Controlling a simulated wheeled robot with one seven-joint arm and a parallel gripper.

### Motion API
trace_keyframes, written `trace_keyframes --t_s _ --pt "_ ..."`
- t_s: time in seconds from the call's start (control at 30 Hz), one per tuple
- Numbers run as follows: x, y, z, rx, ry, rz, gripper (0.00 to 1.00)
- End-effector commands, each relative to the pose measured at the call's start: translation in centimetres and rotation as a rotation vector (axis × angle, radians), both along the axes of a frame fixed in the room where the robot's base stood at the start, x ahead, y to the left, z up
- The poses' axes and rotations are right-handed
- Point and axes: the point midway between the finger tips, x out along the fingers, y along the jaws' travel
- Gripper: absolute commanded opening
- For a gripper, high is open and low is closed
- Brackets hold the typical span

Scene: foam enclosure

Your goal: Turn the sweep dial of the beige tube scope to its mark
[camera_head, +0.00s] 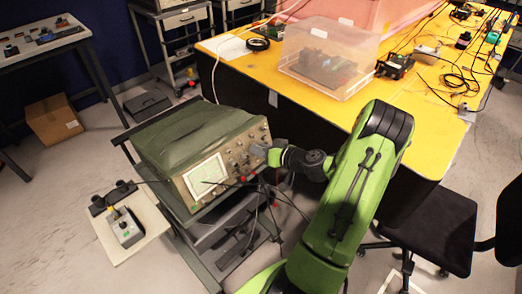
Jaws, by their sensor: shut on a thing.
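The beige tube scope (219,175) has a green top and sides and stands on a dark cart left of centre. Its front panel has a pale gridded screen (206,178) and several small knobs to the right of the screen. My gripper (262,152) is at the right part of this panel, touching it or very close. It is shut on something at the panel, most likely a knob. The fingertips and the knob between them are too small and hidden to make out, so I cannot read the dial's mark.
Dark cables (258,196) hang in front of the scope. A yellow table (420,140) with a clear plastic box (326,58) stands behind my arm. A black chair (430,225) is at the right. A small side shelf (104,232) with a device is at the left.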

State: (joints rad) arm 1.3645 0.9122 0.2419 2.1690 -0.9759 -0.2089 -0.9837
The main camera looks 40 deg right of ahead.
Motion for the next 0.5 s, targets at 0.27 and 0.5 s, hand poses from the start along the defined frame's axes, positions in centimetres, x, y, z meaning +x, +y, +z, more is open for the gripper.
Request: trace_keyframes --t_s 0.27,0.5 --pt "-0.01 -0.07 -0.02 0.133 0.004 -0.045 0.00" --pt "-0.01 -0.07 0.01 0.181 0.004 -0.060 0.00"
